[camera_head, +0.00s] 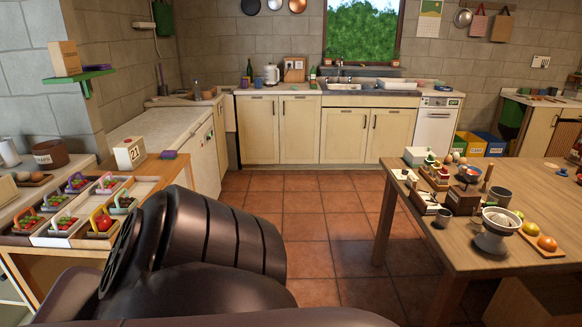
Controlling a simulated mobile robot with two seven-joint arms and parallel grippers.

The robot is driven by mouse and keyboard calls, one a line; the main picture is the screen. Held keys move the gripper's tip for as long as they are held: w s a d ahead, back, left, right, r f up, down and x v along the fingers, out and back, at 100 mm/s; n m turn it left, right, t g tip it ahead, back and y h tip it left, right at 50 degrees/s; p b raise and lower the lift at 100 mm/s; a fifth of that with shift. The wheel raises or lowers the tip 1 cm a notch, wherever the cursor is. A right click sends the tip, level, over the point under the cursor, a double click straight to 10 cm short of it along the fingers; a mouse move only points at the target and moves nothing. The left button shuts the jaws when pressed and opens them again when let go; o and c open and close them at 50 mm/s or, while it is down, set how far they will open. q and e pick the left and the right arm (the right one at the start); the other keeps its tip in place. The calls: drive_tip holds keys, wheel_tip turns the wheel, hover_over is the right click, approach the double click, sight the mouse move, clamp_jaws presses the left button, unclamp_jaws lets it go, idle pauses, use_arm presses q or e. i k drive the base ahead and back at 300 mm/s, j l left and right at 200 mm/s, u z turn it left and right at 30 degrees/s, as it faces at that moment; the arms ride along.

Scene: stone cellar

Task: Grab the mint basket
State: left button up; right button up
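Several small baskets of red and green produce sit in a white divided tray (60,241) on the wooden counter at the left. A basket with a pale mint-teal handle (123,204) is at the tray's right side and looks like the mint one. A greenish-handled basket (28,220) stands at the left end, and its exact shade is hard to tell. The others have purple (77,183), pink (107,183) and yellow (101,222) handles. Neither of my grippers is in view; a dark link of my arm fills the lower middle.
A calendar block (130,153), a brown pot (50,153) and a small egg tray (32,180) are around the baskets. A wooden table (480,235) with a juicer (494,231), oranges and condiments stands at the right. The tiled floor (310,220) between is clear.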

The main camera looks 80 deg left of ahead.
sight(122, 206)
drive_tip(key=u, duration=3.9)
